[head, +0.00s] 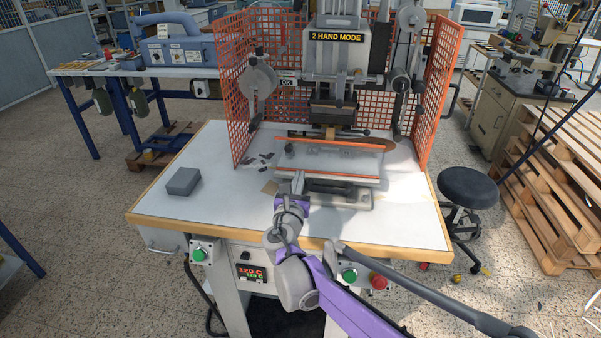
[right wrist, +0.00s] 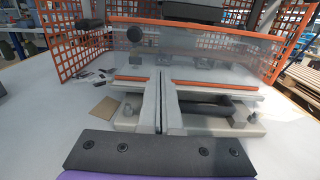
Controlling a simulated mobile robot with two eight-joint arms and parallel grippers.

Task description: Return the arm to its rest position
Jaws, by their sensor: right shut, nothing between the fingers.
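My right arm, with purple links, reaches in from the lower right of the head view. Its gripper (head: 297,181) is over the front part of the white table, just in front of the stamping press's bed. In the right wrist view the two fingers (right wrist: 161,78) lie together with nothing between them, pointing at the press's clear shield (right wrist: 195,52). My left gripper does not show in either view.
The stamping press (head: 337,55) stands on the white table (head: 225,160) between orange mesh guards (head: 437,95). A grey box (head: 183,182) lies on the left. Green buttons (head: 349,275) and a red stop button (head: 378,281) sit on the front. A stool (head: 468,188) stands right.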

